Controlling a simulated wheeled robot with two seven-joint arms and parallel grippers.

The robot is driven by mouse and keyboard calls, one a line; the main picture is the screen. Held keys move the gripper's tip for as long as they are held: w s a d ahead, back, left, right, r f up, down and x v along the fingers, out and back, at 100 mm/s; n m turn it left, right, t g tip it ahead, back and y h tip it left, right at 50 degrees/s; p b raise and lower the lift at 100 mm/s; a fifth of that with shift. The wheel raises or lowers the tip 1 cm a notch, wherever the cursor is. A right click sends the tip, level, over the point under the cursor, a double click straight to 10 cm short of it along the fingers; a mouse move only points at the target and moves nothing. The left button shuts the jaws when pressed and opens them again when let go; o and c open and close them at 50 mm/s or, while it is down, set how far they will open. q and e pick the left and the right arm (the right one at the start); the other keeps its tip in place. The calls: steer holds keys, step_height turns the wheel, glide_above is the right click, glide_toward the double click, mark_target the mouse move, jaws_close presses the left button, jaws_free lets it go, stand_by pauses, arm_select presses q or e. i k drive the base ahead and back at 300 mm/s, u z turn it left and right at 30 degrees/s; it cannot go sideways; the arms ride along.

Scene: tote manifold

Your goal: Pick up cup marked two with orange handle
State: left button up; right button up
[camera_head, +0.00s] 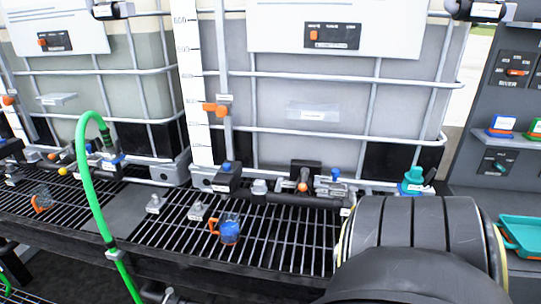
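A small cup with an orange handle (229,232) stands on the slatted metal rack, below the middle of the picture. It looks clear with blue in it, and its handle points left. A second cup with an orange handle (41,202) is on the rack at the far left; it looks clear. Both are too small for me to read any number. Neither of my grippers is in view. A large black ribbed part, which looks like my own arm, fills the lower right and hides part of the rack.
Two caged tanks stand behind the slatted rack (280,245). A dark pipe with valves (303,187) runs along their foot. A green hose (95,205) arches up between the two cups. A teal tray (522,234) and a shelf with small coloured items are at the right.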

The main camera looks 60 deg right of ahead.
mark_target(229, 224)
steer(key=u, duration=0.05)
steer(key=k, duration=0.3)
steer(key=z, duration=0.8)
